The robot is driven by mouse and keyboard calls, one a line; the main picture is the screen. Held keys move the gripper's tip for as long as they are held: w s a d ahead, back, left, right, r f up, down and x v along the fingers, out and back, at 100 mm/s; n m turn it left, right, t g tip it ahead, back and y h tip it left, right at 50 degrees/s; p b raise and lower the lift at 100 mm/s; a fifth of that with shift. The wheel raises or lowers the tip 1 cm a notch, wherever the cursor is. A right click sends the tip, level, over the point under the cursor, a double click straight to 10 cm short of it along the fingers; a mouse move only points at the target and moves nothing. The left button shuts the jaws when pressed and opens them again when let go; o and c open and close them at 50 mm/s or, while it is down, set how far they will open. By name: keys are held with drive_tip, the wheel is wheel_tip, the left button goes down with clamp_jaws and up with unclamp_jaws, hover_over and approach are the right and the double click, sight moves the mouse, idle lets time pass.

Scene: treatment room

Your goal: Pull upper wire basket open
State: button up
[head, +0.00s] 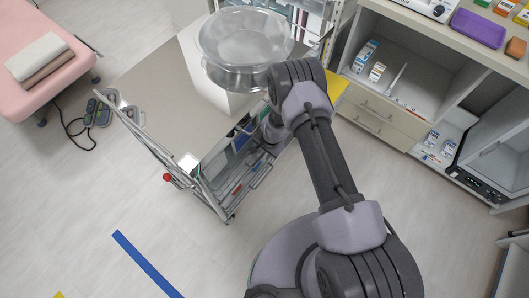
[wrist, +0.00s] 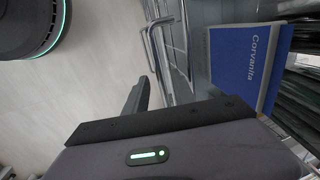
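The trolley has a steel top (head: 165,85) and wire baskets on its side facing me. The upper wire basket (head: 236,150) holds blue, dark and pale items, and my arm partly covers it. One dark finger of my gripper (wrist: 137,98) shows near this wire; contact cannot be told. The other finger is not clearly visible. In the head view my gripper is largely hidden behind my arm at the trolley's side.
Clear bowls (head: 245,45) stand on the trolley top. A cabinet with shelves and drawers (head: 385,115) is close on the right. A pink couch (head: 40,60) is at the upper left. A blue floor strip (head: 145,263) crosses the free floor at the lower left.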

drive_tip(key=shift+c, duration=0.4)
clamp_jaws()
idle(0.9)
